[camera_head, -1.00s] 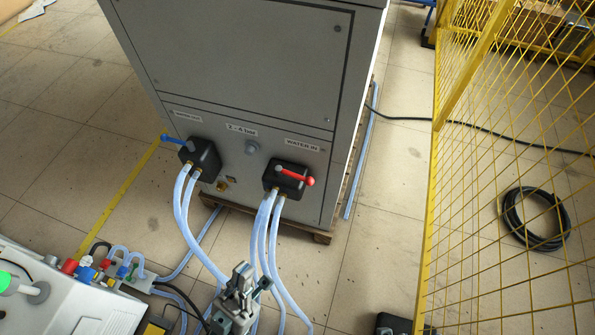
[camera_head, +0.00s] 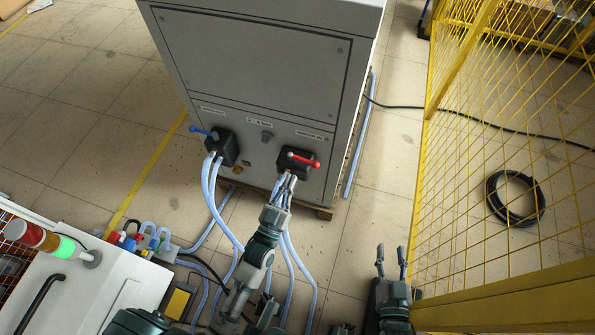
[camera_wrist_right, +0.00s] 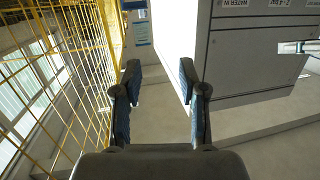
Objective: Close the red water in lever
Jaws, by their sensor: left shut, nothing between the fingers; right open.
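The red water-in lever (camera_head: 304,160) is on a black valve box (camera_head: 287,168) low on the right of the grey cabinet's front. It lies roughly sideways, its free end to the right. My left gripper (camera_head: 284,186) is shut and empty, just below the valve box and in front of the hoses. I cannot tell whether its fingertips touch the box. My right gripper (camera_head: 391,262) is open and empty, low and to the right, well apart from the lever. Its spread fingers show in the right wrist view (camera_wrist_right: 160,85), facing the cabinet's lower side; the lever is not clearly visible there.
A blue lever (camera_head: 203,133) is on another black box at the left. Clear hoses (camera_head: 289,250) hang below both boxes. A yellow mesh fence (camera_head: 480,150) stands right of my right gripper. A white machine with a signal light (camera_head: 62,246) is at lower left.

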